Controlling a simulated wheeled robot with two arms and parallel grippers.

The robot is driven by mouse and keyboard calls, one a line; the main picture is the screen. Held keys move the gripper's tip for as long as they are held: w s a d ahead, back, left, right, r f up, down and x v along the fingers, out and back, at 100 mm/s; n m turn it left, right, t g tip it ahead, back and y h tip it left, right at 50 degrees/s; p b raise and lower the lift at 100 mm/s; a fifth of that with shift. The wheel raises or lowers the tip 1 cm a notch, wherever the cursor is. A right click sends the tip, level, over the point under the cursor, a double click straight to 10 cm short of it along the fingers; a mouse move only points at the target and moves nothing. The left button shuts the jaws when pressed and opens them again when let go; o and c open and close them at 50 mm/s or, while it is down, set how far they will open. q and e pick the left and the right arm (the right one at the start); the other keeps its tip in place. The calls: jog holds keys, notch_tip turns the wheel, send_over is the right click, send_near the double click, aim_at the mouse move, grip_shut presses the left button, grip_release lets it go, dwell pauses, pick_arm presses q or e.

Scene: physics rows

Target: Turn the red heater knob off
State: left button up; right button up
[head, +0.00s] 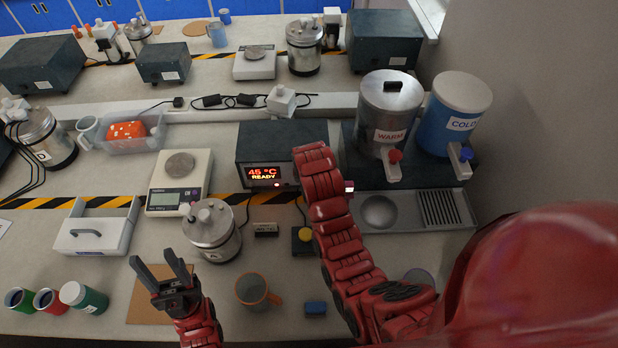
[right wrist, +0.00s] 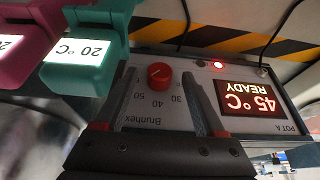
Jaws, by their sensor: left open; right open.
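The red heater knob (right wrist: 158,76) is on the front panel of a dark heater box (head: 260,137), beside a dial marked 30, 40 and 50. The box's display (head: 265,173) reads 45 °C READY, and a small red lamp (right wrist: 218,65) glows. My right gripper (right wrist: 160,84) is open, its two fingers pointing at the panel, with the knob between their tips in the picture. I cannot tell whether they touch it. In the head view my right arm hides this gripper and the knob. My left gripper (head: 157,257) is open and empty above a brown mat (head: 148,308).
Teal (right wrist: 90,60) and magenta (right wrist: 25,35) units are close to my right gripper. WARM (head: 391,112) and COLD (head: 455,112) tanks stand right of the heater. A scale (head: 165,198), a steel pot (head: 212,230) and a mug (head: 253,289) stand nearby on the bench.

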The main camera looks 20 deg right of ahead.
jog(key=shift+w+f, duration=0.25)
jog(key=shift+f, duration=0.45)
grip_shut()
